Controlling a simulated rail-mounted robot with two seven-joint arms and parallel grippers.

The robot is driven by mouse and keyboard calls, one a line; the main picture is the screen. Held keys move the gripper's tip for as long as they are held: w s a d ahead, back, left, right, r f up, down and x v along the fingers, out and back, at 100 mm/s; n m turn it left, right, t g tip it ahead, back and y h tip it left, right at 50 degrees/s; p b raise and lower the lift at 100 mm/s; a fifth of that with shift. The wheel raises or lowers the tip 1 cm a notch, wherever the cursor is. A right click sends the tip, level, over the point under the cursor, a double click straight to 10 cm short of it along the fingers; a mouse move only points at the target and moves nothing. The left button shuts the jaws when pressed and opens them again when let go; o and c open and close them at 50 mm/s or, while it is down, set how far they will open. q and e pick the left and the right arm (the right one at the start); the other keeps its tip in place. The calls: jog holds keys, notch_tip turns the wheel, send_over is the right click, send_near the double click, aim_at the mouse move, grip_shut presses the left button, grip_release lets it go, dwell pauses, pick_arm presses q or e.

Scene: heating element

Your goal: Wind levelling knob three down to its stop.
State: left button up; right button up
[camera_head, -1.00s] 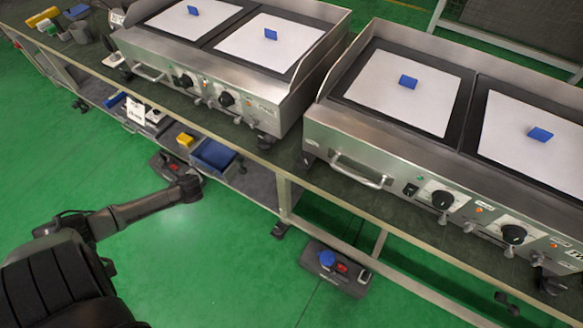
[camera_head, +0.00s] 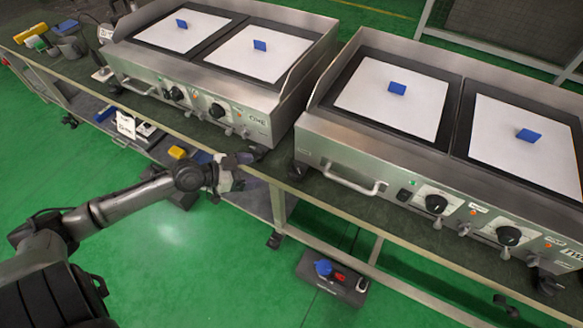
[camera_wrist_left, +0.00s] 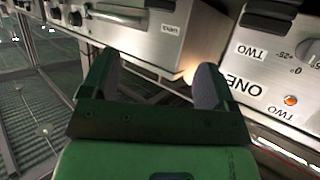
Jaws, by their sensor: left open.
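Two steel griddle units stand side by side on a long bench, a left one (camera_head: 185,85) and a right one (camera_head: 330,150). Black levelling feet show under their front corners, one at the left unit's right corner (camera_head: 258,151) and one at the right unit's left corner (camera_head: 297,171). I cannot tell which is knob three. My left gripper (camera_head: 240,160) is at the bench's front edge, close to the left unit's corner foot. In the left wrist view its fingers (camera_wrist_left: 158,62) are spread with nothing between them, facing the gap between the units. My right gripper is not seen.
The bench edge (camera_head: 380,215) runs along the front. Control dials (camera_head: 436,203) and a bar handle (camera_head: 352,181) stick out from the unit fronts.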

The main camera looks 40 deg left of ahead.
aim_at(296, 169)
pick_arm(q)
jog(key=b+x, duration=0.3)
jog(key=x, duration=0.9)
jog(key=shift+f+b, duration=0.2)
jog(key=shift+b, duration=0.1)
jog(key=shift+x, duration=0.8)
jog(key=c, duration=0.9)
jog(key=shift+r, duration=0.15)
jog(key=n+y+p, duration=0.2)
jog(key=p, duration=0.4)
jog(key=n+y+p, duration=0.2)
jog(key=p, duration=0.4)
jog(key=d+n+t+y+p, duration=0.1)
jog(key=n+y+p, duration=0.1)
jog(key=p, duration=0.4)
jog(key=shift+s+d+r+y, duration=0.1)
jog(key=shift+r+y, duration=0.1)
jog(key=shift+y, duration=0.3)
jog(key=shift+f+n+y+p, duration=0.2)
jog(key=shift+n+y+p, duration=0.65)
jog(key=shift+p, duration=0.3)
